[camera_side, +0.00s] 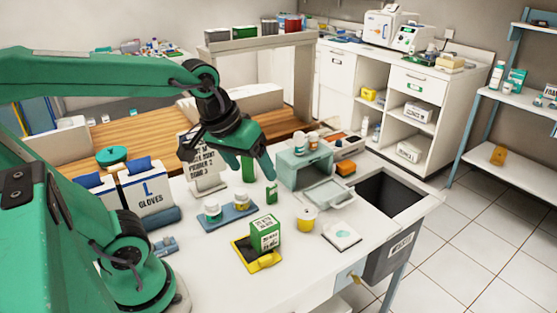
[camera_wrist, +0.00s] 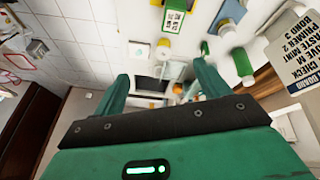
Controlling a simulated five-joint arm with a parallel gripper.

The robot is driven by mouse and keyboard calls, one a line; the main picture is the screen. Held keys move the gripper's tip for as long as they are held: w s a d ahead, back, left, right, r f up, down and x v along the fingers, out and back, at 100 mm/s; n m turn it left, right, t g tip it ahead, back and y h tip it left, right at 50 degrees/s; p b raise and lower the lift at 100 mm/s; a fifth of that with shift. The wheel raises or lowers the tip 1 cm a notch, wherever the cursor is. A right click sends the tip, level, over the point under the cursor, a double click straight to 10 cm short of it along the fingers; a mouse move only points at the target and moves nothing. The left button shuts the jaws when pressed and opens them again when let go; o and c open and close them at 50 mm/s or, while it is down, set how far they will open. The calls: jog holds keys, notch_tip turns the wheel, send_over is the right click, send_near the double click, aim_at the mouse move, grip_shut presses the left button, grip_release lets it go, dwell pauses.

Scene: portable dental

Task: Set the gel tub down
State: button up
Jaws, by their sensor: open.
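A small yellow tub with a pale top (camera_side: 307,220) stands upright on the white worktop, right of the green carton; it also shows in the wrist view (camera_wrist: 136,50). It looks like the gel tub, but I cannot read a label. Two white-lidded jars (camera_side: 212,211) stand on a blue tray (camera_side: 229,219) to its left. My gripper (camera_side: 258,172) is above the worktop, behind and left of the yellow tub and apart from it. In the wrist view its two fingers (camera_wrist: 160,76) are spread with nothing held between them.
A green carton (camera_side: 265,234) stands on a yellow-edged dark pad (camera_side: 243,249). A teal box with its door open (camera_side: 306,166) is behind the tub. A white pad (camera_side: 341,234) and a dark open bin (camera_side: 390,194) lie right. A green bottle (camera_wrist: 240,64) and sign (camera_side: 202,162) stand near my gripper.

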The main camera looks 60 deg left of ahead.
jog(key=s+m, duration=0.2)
jog(key=m, duration=0.1)
jog(key=s+m+t, duration=0.1)
jog(key=shift+s+d+f+m, duration=0.15)
jog(key=shift+s+f+m, duration=0.1)
jog(key=shift+s+m, duration=0.05)
